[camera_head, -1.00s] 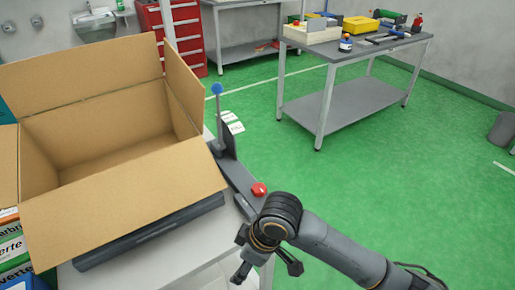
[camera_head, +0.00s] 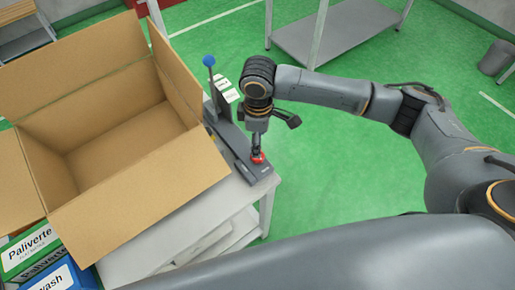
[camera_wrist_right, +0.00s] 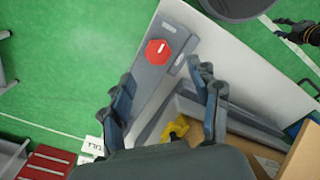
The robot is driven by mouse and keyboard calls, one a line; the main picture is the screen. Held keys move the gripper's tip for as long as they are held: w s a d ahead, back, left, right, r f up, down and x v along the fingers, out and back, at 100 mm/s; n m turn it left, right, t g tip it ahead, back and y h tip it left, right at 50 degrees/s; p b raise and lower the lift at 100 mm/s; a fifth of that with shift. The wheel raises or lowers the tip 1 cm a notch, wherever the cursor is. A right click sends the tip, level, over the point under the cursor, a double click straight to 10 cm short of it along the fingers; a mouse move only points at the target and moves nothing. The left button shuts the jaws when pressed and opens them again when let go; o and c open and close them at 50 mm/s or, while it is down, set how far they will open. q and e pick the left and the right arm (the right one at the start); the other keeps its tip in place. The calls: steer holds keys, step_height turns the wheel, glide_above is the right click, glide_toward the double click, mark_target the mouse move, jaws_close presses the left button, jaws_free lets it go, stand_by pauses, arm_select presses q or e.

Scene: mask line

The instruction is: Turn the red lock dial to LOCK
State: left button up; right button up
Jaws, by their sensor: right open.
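The red lock dial (camera_head: 258,157) sits near the front end of a dark grey panel (camera_head: 228,133) on the table edge. In the right wrist view the dial (camera_wrist_right: 158,51) is a red octagon with a short white mark. My right gripper (camera_head: 258,147) is above the dial, pointing down. In its wrist view, the right gripper's fingers (camera_wrist_right: 163,95) are spread apart, and the dial appears beyond them. Contact cannot be told. What looks like my left gripper (camera_wrist_right: 293,30) shows small at the wrist view's right edge. Its fingers are unclear. The panel's small labels are unreadable.
A lever with a blue ball (camera_head: 208,61) stands at the panel's far end. A large open cardboard box (camera_head: 140,192) is left of the panel on the white table (camera_head: 238,198). Green floor (camera_head: 330,160) lies open to the right.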

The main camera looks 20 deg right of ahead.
steer(key=f, duration=0.6)
steer(key=shift+w+f+p, duration=0.2)
steer(key=shift+w+p, duration=0.1)
steer(key=shift+p, duration=0.05)
steer(key=shift+s+f, duration=0.1)
steer(key=shift+f, duration=0.6)
steer(key=c, duration=1.2)
